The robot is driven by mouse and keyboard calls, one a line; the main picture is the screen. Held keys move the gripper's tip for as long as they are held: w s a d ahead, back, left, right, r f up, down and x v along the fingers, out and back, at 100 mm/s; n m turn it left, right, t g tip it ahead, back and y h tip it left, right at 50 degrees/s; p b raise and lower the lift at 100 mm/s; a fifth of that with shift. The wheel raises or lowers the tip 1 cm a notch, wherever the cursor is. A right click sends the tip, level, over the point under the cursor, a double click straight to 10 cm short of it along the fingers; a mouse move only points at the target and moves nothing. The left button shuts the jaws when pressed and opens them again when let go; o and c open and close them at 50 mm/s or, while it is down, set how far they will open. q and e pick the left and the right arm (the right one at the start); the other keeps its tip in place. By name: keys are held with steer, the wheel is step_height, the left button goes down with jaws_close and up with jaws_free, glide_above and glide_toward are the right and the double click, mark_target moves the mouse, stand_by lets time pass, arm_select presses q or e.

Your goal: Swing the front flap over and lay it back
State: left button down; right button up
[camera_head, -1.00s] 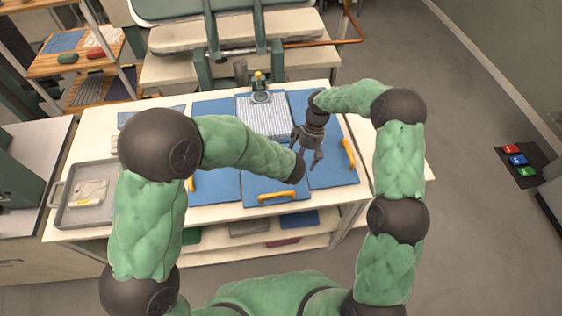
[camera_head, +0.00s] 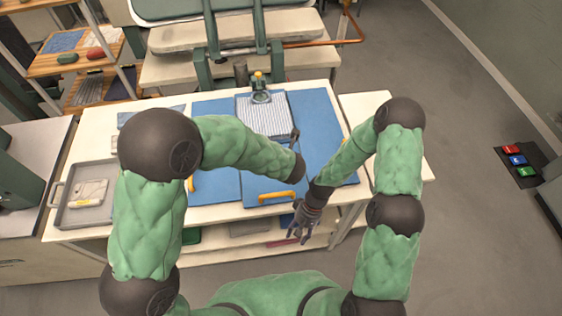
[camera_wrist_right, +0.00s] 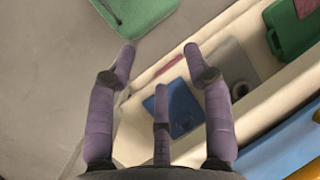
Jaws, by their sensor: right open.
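A blue folding board (camera_head: 222,185) lies flat on the white table. Its front flap (camera_head: 252,184) lies at the table's front edge with a yellow handle (camera_head: 275,197) along it. A striped folded cloth (camera_head: 265,115) lies on the board's back middle. My right gripper (camera_head: 298,236) is open and empty, in front of the table edge, right of the front handle. The right wrist view shows its spread fingers (camera_wrist_right: 160,75) with nothing between them. My left arm crosses above the board; only a dark part of the left gripper (camera_head: 295,137) shows, beside the cloth.
A grey tray (camera_head: 68,212) stands at the table's left end. A metal stand with a yellow top (camera_head: 259,82) is behind the cloth.

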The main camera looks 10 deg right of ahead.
steer(key=s+t, duration=0.1)
steer(key=s+a+m+t, duration=0.1)
steer(key=s+a+t, duration=0.1)
steer(key=s+t, duration=0.1)
steer(key=shift+r+m, duration=0.25)
steer(key=shift+m, duration=0.15)
